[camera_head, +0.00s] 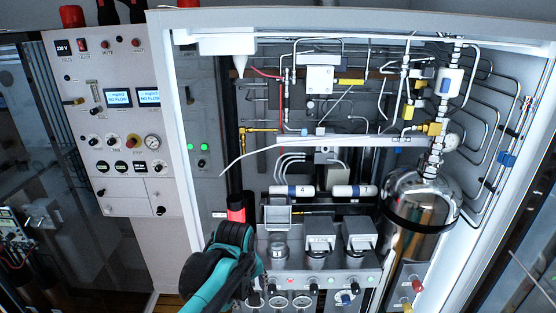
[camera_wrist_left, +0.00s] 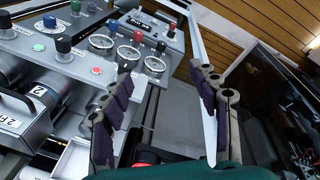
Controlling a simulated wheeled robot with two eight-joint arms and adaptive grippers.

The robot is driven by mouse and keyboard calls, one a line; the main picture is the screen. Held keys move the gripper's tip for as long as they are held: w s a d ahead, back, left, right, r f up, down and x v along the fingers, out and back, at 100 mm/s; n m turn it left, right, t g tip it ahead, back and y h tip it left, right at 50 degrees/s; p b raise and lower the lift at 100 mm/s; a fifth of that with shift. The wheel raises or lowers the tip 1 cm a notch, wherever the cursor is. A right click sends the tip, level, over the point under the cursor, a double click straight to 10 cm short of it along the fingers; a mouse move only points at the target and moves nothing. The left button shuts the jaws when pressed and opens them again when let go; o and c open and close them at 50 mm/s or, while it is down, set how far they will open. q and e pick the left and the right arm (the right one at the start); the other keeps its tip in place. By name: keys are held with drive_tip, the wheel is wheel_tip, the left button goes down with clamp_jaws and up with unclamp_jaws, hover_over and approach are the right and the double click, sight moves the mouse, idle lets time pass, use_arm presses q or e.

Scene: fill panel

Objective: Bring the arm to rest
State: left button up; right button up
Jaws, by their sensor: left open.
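My left arm (camera_head: 222,268), teal and black, rises from the bottom of the head view, in front of the fill panel's lower left part. In that view its gripper fingers are hidden. In the left wrist view my left gripper (camera_wrist_left: 165,120) shows two dark padded fingers spread wide apart. I see nothing between the pads. The fingers are in front of a grey control box (camera_wrist_left: 70,55) with gauges and knobs. My right arm and gripper are not in either view.
The white cabinet frame (camera_head: 176,130) stands close to my left arm. Inside are thin pipes, white-and-blue cylinders (camera_head: 292,191) and a shiny steel vessel (camera_head: 421,205). A control panel (camera_head: 115,120) with displays is at left. A wooden surface (camera_wrist_left: 240,30) shows in the left wrist view.

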use_arm(q)
drive_tip(key=s+a+f+m+t+b, duration=0.1)
drive_tip(key=s+a+f+m+b, duration=0.1)
drive_tip(key=f+b, duration=0.4)
drive_tip(key=s+a+f+m+t+b, duration=0.2)
drive_tip(key=s+a+f+b, duration=0.3)
drive_tip(key=s+f+b, duration=0.2)
drive_tip(key=s+a+f+m+t+b, duration=0.1)
drive_tip(key=s+a+f+m+b, duration=0.2)
drive_tip(key=f+b, duration=0.4)
wheel_tip(320, 180, down, 2)
drive_tip(key=shift+s+a+f+t+y, duration=0.2)
drive_tip(key=shift+s+f+t+y, duration=0.15)
drive_tip(key=shift+s, duration=0.5)
